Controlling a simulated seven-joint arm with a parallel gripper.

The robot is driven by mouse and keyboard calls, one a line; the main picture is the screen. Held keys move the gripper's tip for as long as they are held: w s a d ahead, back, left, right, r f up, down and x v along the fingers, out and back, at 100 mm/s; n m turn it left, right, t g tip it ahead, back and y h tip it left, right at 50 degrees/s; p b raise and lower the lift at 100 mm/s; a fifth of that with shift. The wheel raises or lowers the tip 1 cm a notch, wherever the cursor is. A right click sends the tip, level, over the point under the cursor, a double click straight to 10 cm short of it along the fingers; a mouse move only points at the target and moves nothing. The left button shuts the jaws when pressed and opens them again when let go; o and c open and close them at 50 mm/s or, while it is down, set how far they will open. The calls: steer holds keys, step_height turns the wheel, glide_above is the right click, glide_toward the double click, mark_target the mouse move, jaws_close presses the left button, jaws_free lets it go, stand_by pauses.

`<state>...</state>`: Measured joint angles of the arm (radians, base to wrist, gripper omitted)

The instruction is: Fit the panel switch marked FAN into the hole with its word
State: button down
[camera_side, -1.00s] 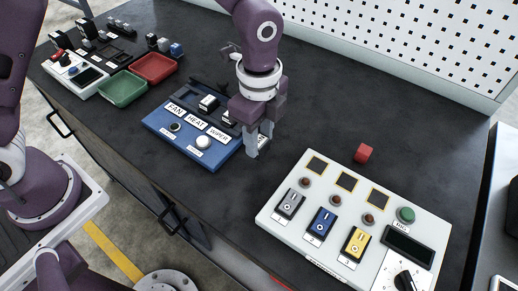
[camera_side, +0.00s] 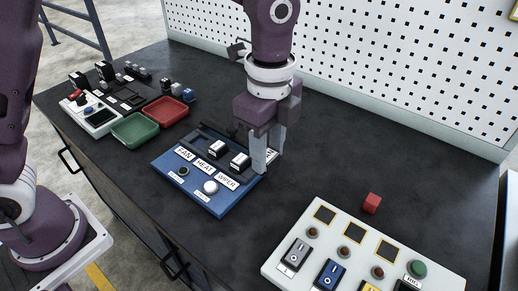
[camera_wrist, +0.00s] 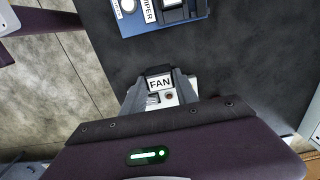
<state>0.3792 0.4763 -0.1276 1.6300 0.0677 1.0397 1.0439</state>
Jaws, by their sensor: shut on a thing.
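My gripper (camera_side: 265,160) is shut on the FAN switch (camera_wrist: 160,82), whose white FAN label faces the wrist camera. In the side view the fingers largely hide the switch. The gripper hangs at the right end of the blue panel (camera_side: 207,202), apart from it. The panel has white word plates FAN (camera_side: 184,154), HEAT (camera_side: 204,165) and WIPER (camera_side: 227,180). Black-and-white switches stand behind HEAT (camera_side: 217,149) and WIPER (camera_side: 240,161). The place behind FAN (camera_side: 200,138) looks dark, without a raised switch. The panel's WIPER end shows in the wrist view (camera_wrist: 185,14).
A green tray (camera_side: 136,131) and a red tray (camera_side: 166,111) stand left of the panel. A pegboard (camera_side: 400,80) rises behind. The dark bench between them is clear.

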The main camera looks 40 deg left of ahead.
stand_by(0.5)
steer(key=w+a+f, duration=0.1)
steer(key=w+a, duration=0.2)
steer(key=a, duration=1)
steer(key=w+a, duration=0.2)
steer(key=a, duration=1.2)
steer(key=shift+d+f, duration=0.15)
steer(key=shift+f, duration=2.5)
steer(key=shift+d+f, duration=0.1)
steer(key=shift+f, duration=2.55)
steer(key=shift+f, duration=0.25)
steer(key=c, duration=0.9)
jaws_free()
steer(key=shift+o, duration=0.2)
